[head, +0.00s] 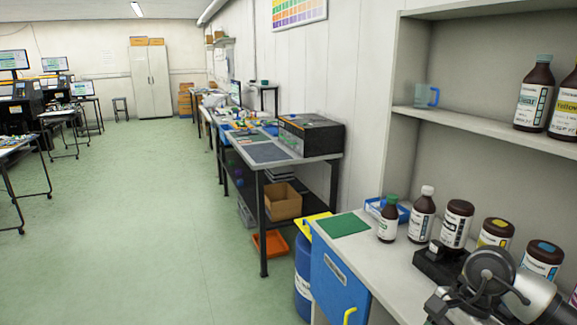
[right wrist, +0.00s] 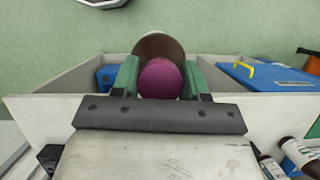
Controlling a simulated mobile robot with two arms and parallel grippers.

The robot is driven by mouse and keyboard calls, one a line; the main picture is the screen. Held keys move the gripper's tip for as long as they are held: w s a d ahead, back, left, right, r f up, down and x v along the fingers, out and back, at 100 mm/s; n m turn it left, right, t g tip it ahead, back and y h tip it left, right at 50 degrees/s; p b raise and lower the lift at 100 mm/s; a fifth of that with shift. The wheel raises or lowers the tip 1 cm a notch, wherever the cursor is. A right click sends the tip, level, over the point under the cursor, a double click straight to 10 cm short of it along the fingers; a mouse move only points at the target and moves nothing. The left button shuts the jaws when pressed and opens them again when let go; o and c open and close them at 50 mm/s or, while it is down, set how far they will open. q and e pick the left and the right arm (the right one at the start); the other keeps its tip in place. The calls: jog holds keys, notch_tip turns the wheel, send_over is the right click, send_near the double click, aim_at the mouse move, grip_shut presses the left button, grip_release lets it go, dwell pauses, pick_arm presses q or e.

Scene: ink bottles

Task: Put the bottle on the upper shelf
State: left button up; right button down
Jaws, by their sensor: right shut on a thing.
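In the right wrist view my right gripper (right wrist: 160,68) has its green fingers closed on a dark brown bottle (right wrist: 158,46) with a purple cap. The cap faces the camera between the fingers. In the head view my right arm shows at the lower right, but I cannot make out the held bottle there. The upper shelf (head: 470,122) is on the right above the worktop. My left gripper is not in view.
Several brown bottles stand on the worktop, including a white-capped one (head: 422,216) and a yellow-labelled one (head: 494,234). A green mat (head: 343,225) and a blue tray (head: 374,204) lie to their left. The upper shelf has bare room between cup and bottles.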

jog(key=s+a+f+n+g+h, duration=0.3)
jog(key=s+a+n, duration=0.4)
jog(key=n, duration=0.7)
jog(key=shift+s+f+h, duration=0.25)
jog(key=shift+f+h, duration=0.45)
jog(key=shift+f, duration=0.45)
